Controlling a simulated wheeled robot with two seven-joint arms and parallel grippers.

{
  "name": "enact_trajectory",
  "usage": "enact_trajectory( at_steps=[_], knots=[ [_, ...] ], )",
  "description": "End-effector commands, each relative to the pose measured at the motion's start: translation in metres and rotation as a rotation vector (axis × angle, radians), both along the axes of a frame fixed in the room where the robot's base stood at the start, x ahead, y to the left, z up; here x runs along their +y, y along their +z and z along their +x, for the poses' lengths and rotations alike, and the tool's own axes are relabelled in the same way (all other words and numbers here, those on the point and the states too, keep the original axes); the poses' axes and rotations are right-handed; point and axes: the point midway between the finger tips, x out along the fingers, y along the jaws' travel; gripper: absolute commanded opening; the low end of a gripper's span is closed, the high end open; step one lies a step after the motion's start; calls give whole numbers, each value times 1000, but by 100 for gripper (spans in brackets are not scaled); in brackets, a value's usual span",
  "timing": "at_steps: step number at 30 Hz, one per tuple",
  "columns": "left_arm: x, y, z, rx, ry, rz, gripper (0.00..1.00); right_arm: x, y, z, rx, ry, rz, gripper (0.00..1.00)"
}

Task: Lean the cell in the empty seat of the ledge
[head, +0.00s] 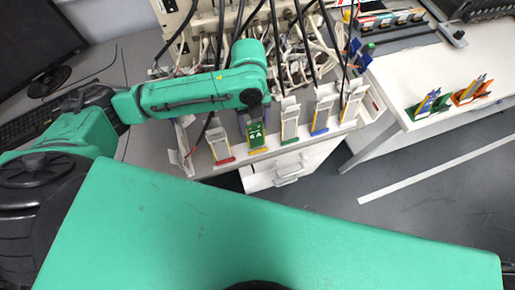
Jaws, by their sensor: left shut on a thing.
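The cell (256,134), a small flat green piece with pale marks, hangs upright just below my left gripper (255,113). The gripper is shut on it. The white ledge (366,106) runs along the front of the table and bears a row of upright pale frames with coloured feet. The cell is in front of the seat with the yellow foot (258,150), second from the left. Whether it touches the seat is too small to tell. My right gripper is out of view.
Cables and a rack (200,40) crowd the back. A white table (400,85) at right holds green and orange stands (428,105).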

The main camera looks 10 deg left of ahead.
Motion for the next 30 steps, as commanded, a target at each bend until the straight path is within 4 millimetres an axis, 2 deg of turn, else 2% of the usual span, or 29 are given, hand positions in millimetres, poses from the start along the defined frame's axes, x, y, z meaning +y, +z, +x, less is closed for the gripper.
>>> enact_trajectory(
  at_steps=[8,21,29,30],
  knots=[
    [0,0,0,-1,0,-1,36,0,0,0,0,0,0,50],
    [-2,-15,-3,0,0,0,36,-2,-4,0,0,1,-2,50],
    [-3,-16,-4,-1,0,0,36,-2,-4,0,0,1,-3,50],
    [-3,-16,-4,-1,0,0,78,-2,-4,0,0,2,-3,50]
  ],
)
